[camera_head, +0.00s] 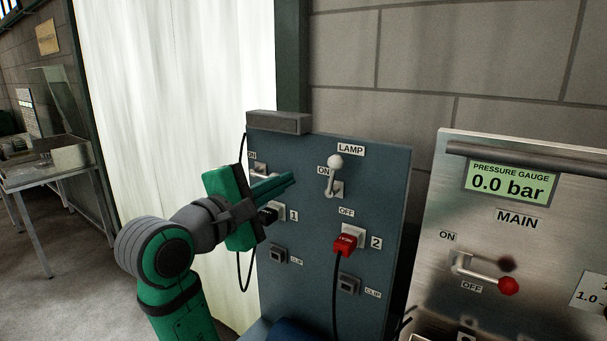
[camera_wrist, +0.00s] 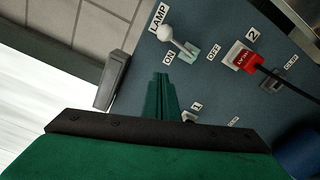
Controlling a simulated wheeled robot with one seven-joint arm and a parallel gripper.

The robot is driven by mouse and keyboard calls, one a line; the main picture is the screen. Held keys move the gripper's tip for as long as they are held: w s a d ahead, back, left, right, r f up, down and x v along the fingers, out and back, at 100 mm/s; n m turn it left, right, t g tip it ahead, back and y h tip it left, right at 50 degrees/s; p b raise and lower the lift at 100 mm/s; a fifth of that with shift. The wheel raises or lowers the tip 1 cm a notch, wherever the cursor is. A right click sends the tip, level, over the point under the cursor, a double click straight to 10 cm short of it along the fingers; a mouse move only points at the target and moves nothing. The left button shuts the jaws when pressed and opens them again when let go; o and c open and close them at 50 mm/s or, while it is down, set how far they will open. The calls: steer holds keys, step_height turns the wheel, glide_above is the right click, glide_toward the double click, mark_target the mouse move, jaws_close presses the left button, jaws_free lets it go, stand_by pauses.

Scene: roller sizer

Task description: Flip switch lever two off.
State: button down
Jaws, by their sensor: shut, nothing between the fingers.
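Switch lever two (camera_head: 334,164) has a white ball knob and sits on the blue-grey lamp panel (camera_head: 374,190), above the socket marked 2. The lever points up toward its ON label, with the OFF label below. It also shows in the wrist view (camera_wrist: 168,33), upper middle. My gripper (camera_head: 291,181) is shut and empty, to the left of lever two and slightly lower, apart from it. In the wrist view the closed green fingers (camera_wrist: 161,76) point toward the panel, below the lever. Another switch at the panel's left is mostly hidden behind my gripper.
A red plug (camera_head: 345,243) with a black cable is in socket 2; a black plug (camera_head: 269,213) is in socket 1. Clips sit below. At right, a metal panel (camera_head: 560,240) carries a gauge reading 0.0 bar and a red-knobbed MAIN lever (camera_head: 508,286).

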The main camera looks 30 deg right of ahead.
mark_target(317, 163)
steer(key=x, duration=0.9)
steer(key=shift+w+d, duration=0.1)
steer(key=shift+d, duration=0.25)
steer(key=shift+s+r, duration=0.2)
steer(key=shift+s, duration=0.4)
steer(key=shift+s+r, duration=0.15)
steer(key=shift+s, duration=0.4)
steer(key=shift+s+r, duration=0.25)
steer(key=shift+s, duration=0.55)
